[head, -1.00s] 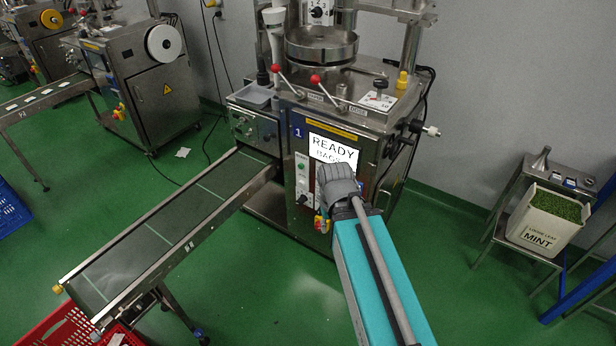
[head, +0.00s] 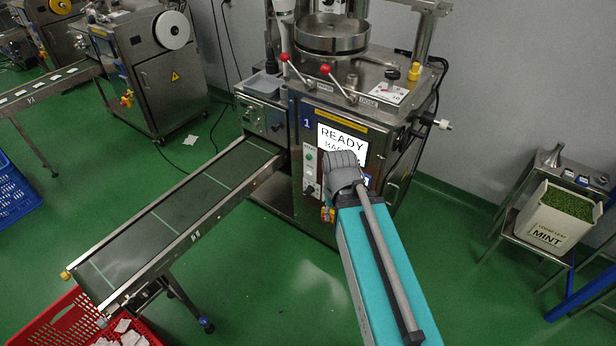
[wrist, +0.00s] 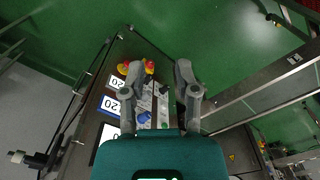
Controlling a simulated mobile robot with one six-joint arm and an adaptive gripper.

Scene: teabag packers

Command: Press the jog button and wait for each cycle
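The front machine (head: 295,190), numbered 1, has a lit screen (head: 343,142) reading READY. Its control panel is left of and below the screen, with a green button (head: 308,156) and a dark knob (head: 310,189). I cannot read which is the jog button. My gripper (wrist: 160,68) is open and empty, its fingers apart in front of the panel. In the head view my gripper (head: 345,172) hides part of the panel.
A conveyor (head: 185,200) runs from the machine to the lower left, above a red crate (head: 62,320) holding white bags. A stand with a mint leaf box (head: 548,240) is at right. Another machine (head: 170,85) stands at back left. Green floor lies open at front.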

